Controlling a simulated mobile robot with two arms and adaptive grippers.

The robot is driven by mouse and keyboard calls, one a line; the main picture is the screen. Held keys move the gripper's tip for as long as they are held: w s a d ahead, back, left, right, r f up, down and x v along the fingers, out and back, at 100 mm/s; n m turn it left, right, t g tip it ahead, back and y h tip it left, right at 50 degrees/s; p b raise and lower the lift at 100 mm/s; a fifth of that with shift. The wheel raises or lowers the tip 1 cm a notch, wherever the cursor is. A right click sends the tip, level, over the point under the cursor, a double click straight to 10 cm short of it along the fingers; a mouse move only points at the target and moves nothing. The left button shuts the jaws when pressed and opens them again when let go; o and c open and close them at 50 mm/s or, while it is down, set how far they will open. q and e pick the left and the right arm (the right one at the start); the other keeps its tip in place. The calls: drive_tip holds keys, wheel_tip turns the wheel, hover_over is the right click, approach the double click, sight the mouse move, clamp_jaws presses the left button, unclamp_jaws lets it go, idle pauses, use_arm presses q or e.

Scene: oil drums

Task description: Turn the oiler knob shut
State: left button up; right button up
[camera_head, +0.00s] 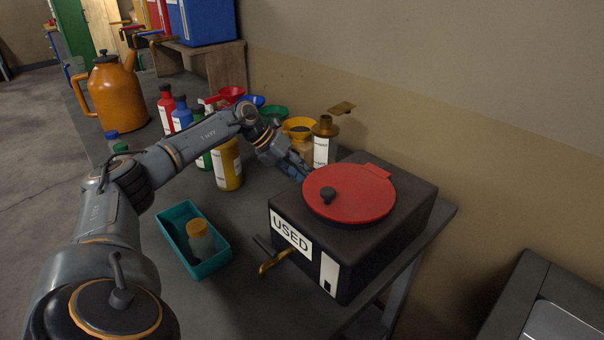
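I cannot tell which knob is the oiler's. My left arm reaches in from the left. My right gripper is out of view.
A teal tray (177,216) holding an orange-capped bottle (199,238) lies left of the box. Several bottles and coloured funnels stand behind my arm, with an orange can (118,95) to their left. A wooden stand (230,66) carries coloured containers with taps. The wall is close behind.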

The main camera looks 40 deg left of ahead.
use_arm(q)
clamp_jaws()
drive_tip(key=shift+r+p, duration=0.15)
drive_tip(key=shift+p, duration=0.3)
drive_tip(key=shift+d+r+m+y+p, duration=0.15)
drive_tip(key=shift+m+y+p, duration=0.15)
drive_tip(key=shift+y+p, duration=0.35)
drive_tip(key=shift+d+m+y+p, duration=0.25)
drive_tip(key=shift+m+y+p, duration=0.05)
drive_tip(key=shift+y+p, duration=0.75)
drive_tip(key=shift+d+y, duration=0.1)
drive_tip(key=shift+y, duration=0.3)
drive_tip(key=shift+d+f+m+y, duration=0.2)
drive_tip(key=shift+m+y, duration=0.1)
drive_tip(key=shift+y, duration=0.3)
drive_tip(key=shift+d+f+y+b, duration=0.1)
drive_tip(key=shift+d+y+b, duration=0.05)
drive_tip(key=shift+y+b, duration=0.8)
drive_tip(key=shift+m+t+y+b, duration=0.3)
drive_tip(key=shift+m+y+b, duration=0.1)
drive_tip(key=shift+b, duration=0.15)
